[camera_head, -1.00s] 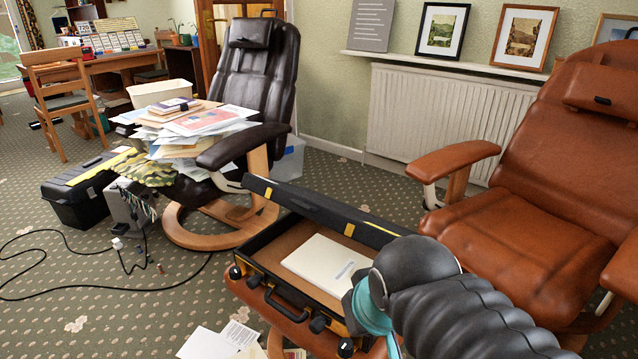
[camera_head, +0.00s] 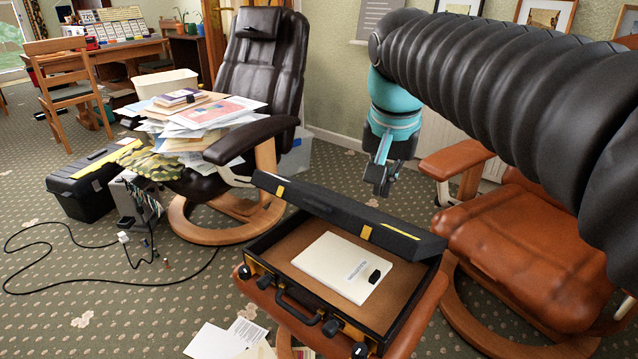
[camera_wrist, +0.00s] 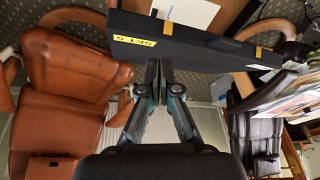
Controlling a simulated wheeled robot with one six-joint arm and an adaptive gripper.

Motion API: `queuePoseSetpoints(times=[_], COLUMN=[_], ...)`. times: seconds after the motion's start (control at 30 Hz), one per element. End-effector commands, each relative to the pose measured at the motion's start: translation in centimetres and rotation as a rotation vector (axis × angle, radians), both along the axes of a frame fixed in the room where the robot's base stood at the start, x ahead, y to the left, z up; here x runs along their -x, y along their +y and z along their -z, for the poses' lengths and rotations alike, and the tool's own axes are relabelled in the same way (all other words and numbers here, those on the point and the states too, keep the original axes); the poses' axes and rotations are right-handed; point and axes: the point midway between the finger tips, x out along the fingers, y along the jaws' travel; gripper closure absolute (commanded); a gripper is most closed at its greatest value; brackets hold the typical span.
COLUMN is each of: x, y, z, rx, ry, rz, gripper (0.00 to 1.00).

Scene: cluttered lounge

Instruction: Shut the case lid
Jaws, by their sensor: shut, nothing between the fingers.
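The black case (camera_head: 298,316) lies open on a brown leather footstool.
A brown leather recliner (camera_head: 520,245) stands right of the case. A black recliner (camera_head: 262,65) piled with papers (camera_head: 195,135) stands behind left. A black toolbox (camera_head: 85,195), a loose cable (camera_head: 60,283) and papers (camera_head: 215,342) lie on the carpet. A radiator is partly hidden by my arm.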

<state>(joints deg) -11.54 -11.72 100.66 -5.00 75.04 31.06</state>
Motion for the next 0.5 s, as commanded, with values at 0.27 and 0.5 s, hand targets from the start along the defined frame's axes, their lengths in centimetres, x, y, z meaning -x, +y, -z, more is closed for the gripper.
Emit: queuePoseSetpoints(times=[0.27, 0.5], x=[-7.9, -11.4], y=[5.8, 9.5], z=[-3.1, -3.7], rx=[0.001, 0.012], ry=[0.078, 0.11], rz=[0.182, 0.303], gripper=[1.0, 1.0])
